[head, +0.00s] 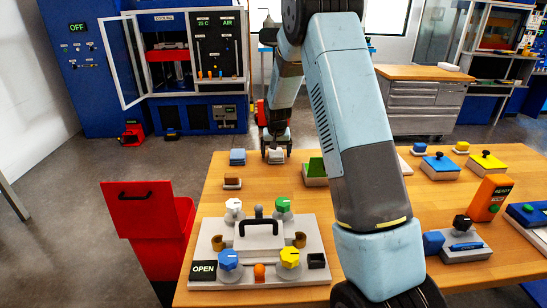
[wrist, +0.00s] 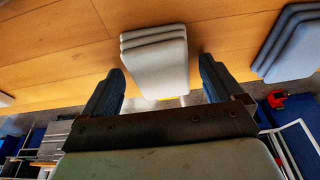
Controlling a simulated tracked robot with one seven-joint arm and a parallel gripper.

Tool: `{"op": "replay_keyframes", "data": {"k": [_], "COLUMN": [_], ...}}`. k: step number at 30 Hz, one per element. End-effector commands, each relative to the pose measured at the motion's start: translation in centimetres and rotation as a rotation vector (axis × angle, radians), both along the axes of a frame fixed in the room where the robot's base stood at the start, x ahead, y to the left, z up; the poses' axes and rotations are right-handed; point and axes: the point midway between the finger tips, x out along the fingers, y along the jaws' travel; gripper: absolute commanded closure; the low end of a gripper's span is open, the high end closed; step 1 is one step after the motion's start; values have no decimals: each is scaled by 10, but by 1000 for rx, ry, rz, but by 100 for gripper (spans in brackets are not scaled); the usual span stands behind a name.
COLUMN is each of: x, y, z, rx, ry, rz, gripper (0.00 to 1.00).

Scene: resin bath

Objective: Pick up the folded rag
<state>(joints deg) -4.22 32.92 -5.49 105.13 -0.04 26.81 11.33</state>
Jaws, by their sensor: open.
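A white folded rag (wrist: 155,62), in several stacked layers, lies on the wooden table near its far edge. It also shows in the head view (head: 276,157), partly hidden by my gripper. My gripper (wrist: 161,72) is open, with one dark finger on each side of the rag's near end and a gap on both sides. In the head view my gripper (head: 276,145) is at the rag. A similar blue folded stack (wrist: 290,45) lies to the right in the wrist view, and to the left in the head view (head: 237,157).
The wooden table (head: 215,195) holds a grey panel with coloured knobs (head: 225,230), a small brown block (head: 232,183) and a green-topped block (head: 315,170). A red bin (head: 150,225) stands left of the table.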

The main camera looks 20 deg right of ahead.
Motion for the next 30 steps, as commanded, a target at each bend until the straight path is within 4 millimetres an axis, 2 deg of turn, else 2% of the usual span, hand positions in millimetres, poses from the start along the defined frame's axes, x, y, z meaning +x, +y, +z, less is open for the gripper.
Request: {"op": "replay_keyframes", "data": {"k": [5,22,30], "x": [0,0,0], "y": [0,1,1], "z": [0,1,2], "rx": [0,0,0], "ry": [0,0,0], "rz": [0,1,1], "gripper": [8,63,63]}}
